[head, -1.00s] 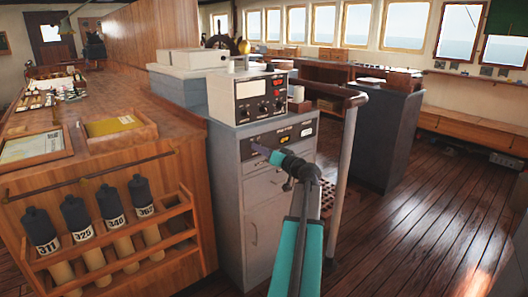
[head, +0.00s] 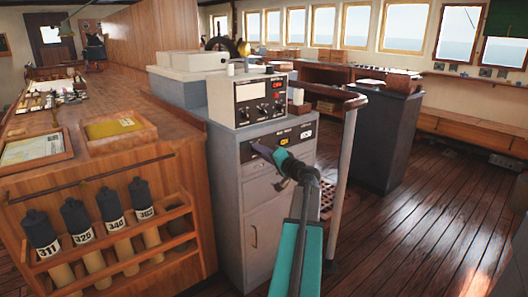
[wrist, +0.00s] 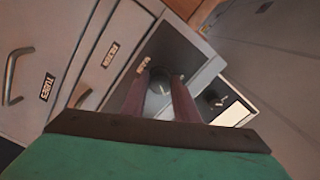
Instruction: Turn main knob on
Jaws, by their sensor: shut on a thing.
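In the head view, my gripper (head: 262,150) reaches the left part of the panel strip (head: 246,153) on the grey cabinet. The knob is hidden there behind the fingers. A yellow lit plate (head: 284,141) and a whitish lit plate (head: 307,133) sit to the right.
A second small dark knob (wrist: 214,99) sits near my fingers in the wrist view. Labelled drawers with handles (wrist: 15,75) lie left. A metering unit (head: 250,98) stands on the cabinet; a post and rail (head: 345,150) stand close right. Open floor (head: 430,220) lies farther right.

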